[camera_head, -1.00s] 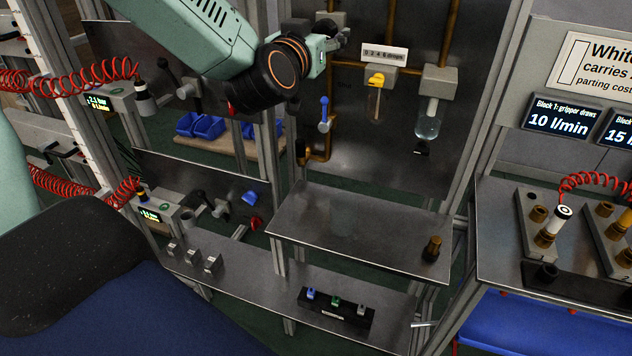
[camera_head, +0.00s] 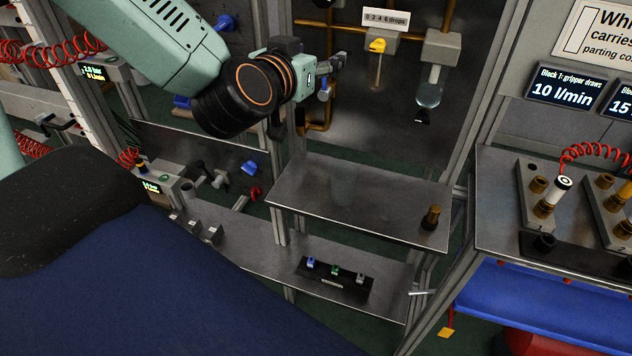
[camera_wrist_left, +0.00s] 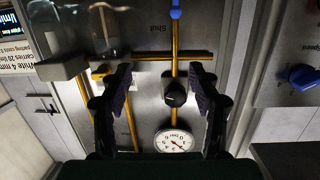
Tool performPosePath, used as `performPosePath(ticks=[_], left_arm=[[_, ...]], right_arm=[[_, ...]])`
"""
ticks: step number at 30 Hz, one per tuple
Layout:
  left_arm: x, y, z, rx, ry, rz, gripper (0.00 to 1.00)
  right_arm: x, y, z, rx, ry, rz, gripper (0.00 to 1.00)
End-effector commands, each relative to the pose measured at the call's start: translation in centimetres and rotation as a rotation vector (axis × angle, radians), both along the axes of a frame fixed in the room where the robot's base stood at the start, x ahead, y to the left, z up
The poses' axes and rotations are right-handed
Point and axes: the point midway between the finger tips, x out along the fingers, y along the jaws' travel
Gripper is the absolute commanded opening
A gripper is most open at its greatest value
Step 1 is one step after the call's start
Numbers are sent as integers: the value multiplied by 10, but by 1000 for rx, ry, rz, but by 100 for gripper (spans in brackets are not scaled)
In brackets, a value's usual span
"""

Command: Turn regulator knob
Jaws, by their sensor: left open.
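The black regulator knob (camera_wrist_left: 175,93) sits on a brass pipe in the left wrist view, beside a round white dial gauge (camera_wrist_left: 174,140). My left gripper (camera_wrist_left: 163,90) is open, with one finger on each side of the knob in the picture. The knob appears nearer the right-hand finger, with a visible gap to both. How far it lies beyond the fingertips I cannot tell. In the head view my left gripper (camera_head: 334,66) is in front of the piped panel, and my wrist hides the knob and gauge. My right gripper is in neither view.
A blue lever (camera_wrist_left: 176,10) is on the same pipe. A blue knob (camera_wrist_left: 303,77) is on a neighbouring panel. A clear bowl (camera_head: 430,93) and a yellow tap (camera_head: 377,45) are right of my gripper. A metal shelf (camera_head: 375,205) juts out below.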

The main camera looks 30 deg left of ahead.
Motion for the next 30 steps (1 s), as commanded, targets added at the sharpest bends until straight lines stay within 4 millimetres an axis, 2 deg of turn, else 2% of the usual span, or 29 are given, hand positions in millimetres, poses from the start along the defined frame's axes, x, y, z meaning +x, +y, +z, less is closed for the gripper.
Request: performPosePath(ticks=[14,30], left_arm=[[-11,-19,-80,-24,203,-53,62],[-41,-39,-164,-59,432,-97,62]], right_arm=[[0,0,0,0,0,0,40],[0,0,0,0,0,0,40]])
